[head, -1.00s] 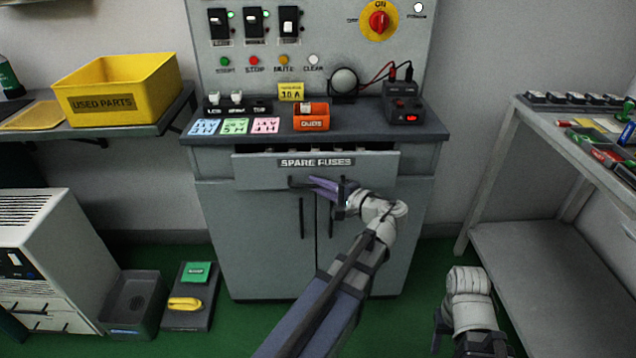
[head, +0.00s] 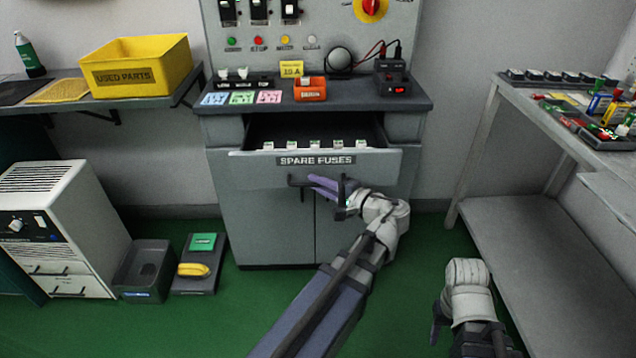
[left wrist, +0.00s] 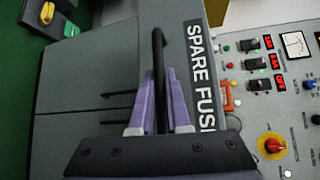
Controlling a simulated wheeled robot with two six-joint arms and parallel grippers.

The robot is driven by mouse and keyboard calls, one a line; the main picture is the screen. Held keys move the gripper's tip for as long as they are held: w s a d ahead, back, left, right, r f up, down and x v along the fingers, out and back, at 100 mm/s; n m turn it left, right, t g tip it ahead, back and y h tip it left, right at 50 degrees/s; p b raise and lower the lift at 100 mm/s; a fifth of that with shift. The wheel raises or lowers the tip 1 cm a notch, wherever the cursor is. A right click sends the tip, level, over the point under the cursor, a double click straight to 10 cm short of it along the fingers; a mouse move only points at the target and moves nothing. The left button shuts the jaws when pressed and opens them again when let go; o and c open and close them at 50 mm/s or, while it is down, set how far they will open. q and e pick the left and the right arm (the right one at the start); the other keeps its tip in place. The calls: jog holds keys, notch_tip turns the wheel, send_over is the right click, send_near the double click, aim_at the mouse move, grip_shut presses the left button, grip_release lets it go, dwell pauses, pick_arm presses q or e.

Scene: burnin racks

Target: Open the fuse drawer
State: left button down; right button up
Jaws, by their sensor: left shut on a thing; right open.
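The grey fuse drawer (head: 235,168), labelled SPARE FUSES, is pulled out from the cabinet, and a row of several fuses (head: 315,145) shows inside it. My left gripper (head: 318,186) is at the drawer's front, below the label. In the left wrist view its purple fingers (left wrist: 160,105) are shut around the dark bar handle (left wrist: 159,62) of the drawer. My right gripper (head: 437,325) hangs low at the bottom right, away from the cabinet, and is open; its fingertips are only partly visible.
The cabinet top (head: 420,103) holds cards, an orange block (head: 310,90) and a black box (head: 394,85). A yellow used parts bin (head: 140,70) stands on the left shelf. A workbench (head: 510,200) is at the right. Green floor is free before the cabinet.

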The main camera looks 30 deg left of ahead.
pick_arm(q)
jog(key=c, duration=0.9)
grip_release()
jog(key=p+v, duration=0.1)
jog(key=v, duration=0.6)
jog(key=shift+d, duration=0.35)
jog(key=shift+s, duration=0.15)
